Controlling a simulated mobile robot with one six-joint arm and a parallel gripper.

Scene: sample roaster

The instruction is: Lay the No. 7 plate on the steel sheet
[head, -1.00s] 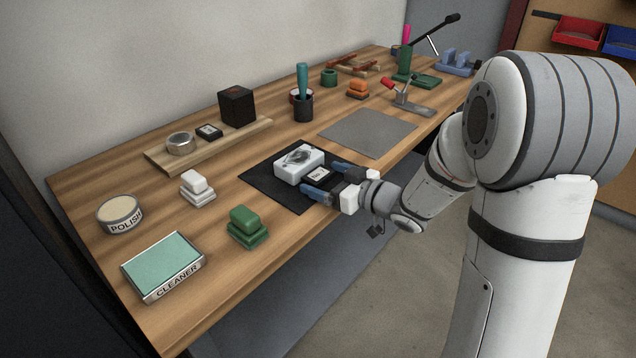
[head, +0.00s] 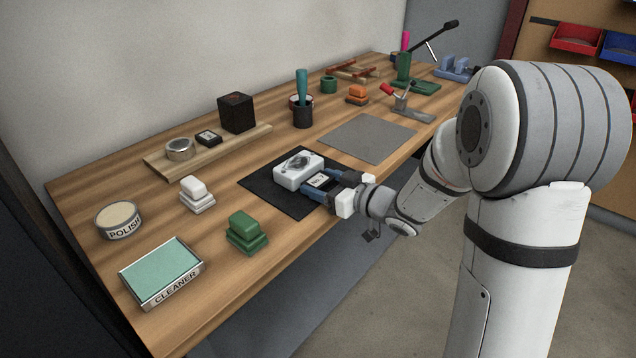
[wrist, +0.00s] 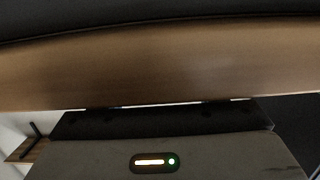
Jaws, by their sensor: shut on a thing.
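The No. 7 plate (head: 319,180) is a small dark block with a white label on top. It is on the black mat (head: 262,188), just in front of a white block with a grey oval top (head: 298,168). My gripper (head: 320,183) reaches in from the front right, and its blue fingers are shut on the plate's two sides. Whether the plate touches the mat or is slightly raised, I cannot tell. The grey steel sheet (head: 367,138) lies flat and bare behind and right of the mat. The wrist view does not clearly show the plate.
A dark cup with a teal-handled tool (head: 303,112) stands left of the sheet. A lever tool (head: 405,105) and an orange block (head: 357,95) are beyond it. A green block (head: 246,232) and a white block (head: 196,194) stand left of the mat.

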